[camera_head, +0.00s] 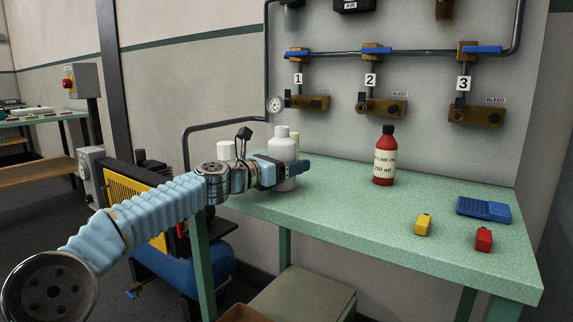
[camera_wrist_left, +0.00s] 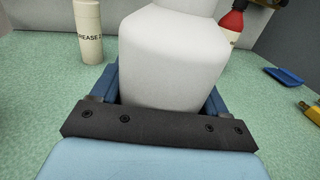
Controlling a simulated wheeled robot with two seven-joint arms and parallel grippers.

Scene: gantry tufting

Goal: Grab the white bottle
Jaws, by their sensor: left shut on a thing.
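The white bottle (camera_head: 282,147) stands upright near the left end of the green table. It fills the middle of the left wrist view (camera_wrist_left: 175,60). My left gripper (camera_head: 291,170) reaches in from the left and is shut around the bottle's body. In the left wrist view its blue fingers lie on both sides of the bottle, and its dark palm bar (camera_wrist_left: 160,129) hides the bottle's lower part. My right gripper is not in view.
The green table (camera_head: 400,240) carries a red oil bottle (camera_head: 384,158), a blue tray-like item (camera_head: 484,209), a yellow block (camera_head: 423,225) and a red block (camera_head: 483,239). A cream grease container (camera_wrist_left: 89,32) stands beside the white bottle. Valves and pipes line the wall behind.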

